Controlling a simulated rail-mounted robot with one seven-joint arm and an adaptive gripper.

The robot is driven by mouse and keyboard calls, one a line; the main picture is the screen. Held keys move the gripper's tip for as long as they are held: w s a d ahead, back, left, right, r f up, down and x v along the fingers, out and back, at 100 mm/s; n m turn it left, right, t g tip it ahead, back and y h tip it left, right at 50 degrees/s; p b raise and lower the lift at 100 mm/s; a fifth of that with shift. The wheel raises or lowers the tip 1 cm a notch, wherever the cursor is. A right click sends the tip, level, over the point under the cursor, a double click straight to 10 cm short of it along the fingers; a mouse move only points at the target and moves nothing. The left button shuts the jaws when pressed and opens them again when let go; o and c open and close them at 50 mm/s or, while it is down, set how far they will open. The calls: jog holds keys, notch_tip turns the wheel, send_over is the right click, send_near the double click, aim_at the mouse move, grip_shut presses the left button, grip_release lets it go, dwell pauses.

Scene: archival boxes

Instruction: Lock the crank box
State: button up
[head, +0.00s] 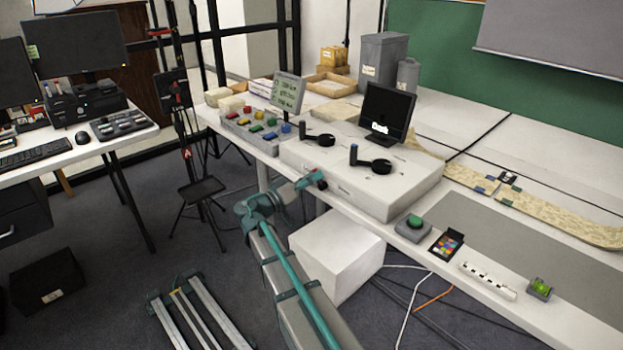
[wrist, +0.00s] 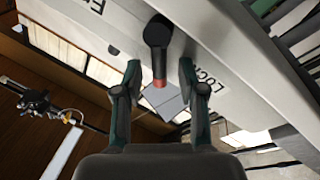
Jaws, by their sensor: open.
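The crank box (head: 345,190) is a wide pale box on the long table. Two black cranks, a left one (head: 322,140) and a right one (head: 378,165), sit on its top. My gripper (head: 314,181) is at the box's front left side. In the wrist view, my gripper (wrist: 160,76) is open, with a finger on each side of the lower end of a black handle (wrist: 157,32) with a red tip. The handle stands out from a pale face with dark lettering that reads in part "LOCK". I cannot tell whether the fingers touch it.
A black screen (head: 388,110) stands behind the box. A panel of coloured buttons (head: 257,130) is to its left. A green-button box (head: 413,227) and a colour card (head: 447,244) lie to its right. A white block (head: 337,252) stands on the floor below.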

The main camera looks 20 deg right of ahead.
jog(key=shift+a, duration=0.15)
jog(key=v, duration=1.1)
jog(key=shift+a, duration=0.35)
